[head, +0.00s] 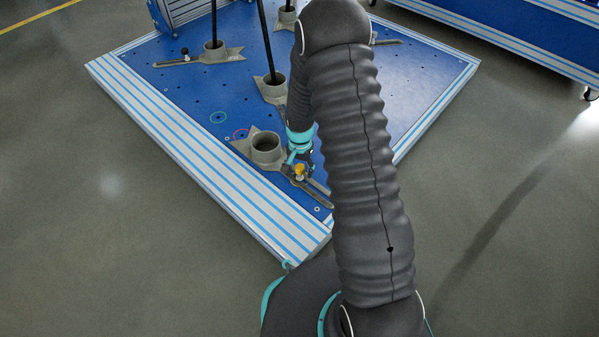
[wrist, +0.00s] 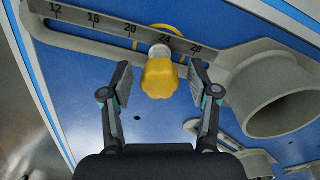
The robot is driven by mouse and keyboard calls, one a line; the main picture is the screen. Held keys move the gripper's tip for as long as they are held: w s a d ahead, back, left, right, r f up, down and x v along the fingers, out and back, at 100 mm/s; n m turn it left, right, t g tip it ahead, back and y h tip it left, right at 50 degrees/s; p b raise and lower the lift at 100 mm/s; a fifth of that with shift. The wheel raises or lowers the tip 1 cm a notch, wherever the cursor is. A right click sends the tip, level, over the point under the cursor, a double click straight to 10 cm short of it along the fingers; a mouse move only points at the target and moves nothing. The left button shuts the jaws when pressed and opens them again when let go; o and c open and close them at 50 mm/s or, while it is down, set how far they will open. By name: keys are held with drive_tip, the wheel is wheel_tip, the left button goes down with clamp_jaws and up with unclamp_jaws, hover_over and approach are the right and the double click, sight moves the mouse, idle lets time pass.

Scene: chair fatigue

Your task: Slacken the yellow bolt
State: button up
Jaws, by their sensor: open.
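The yellow bolt (wrist: 160,79) sits in the slot of a grey metal arm marked with numbers (wrist: 100,32), close to the 24 mark. In the head view the yellow bolt (head: 299,171) is small and partly covered by my gripper. My gripper (wrist: 161,85) is open, with one finger on each side of the bolt's head. A gap shows between each finger pad and the bolt in the wrist view. In the head view my gripper (head: 300,163) is low over the grey arm, beside its round cup.
The grey cup (head: 265,147) stands right by the bolt, and in the wrist view it is at the right (wrist: 282,95). More grey holders with black poles (head: 273,80) stand farther back on the blue platform (head: 190,98). The platform has a striped edge (head: 210,165).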

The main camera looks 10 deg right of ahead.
clamp_jaws()
drive_tip(key=shift+n, duration=2.1)
drive_tip(key=shift+n, duration=2)
drive_tip(key=shift+n, duration=2)
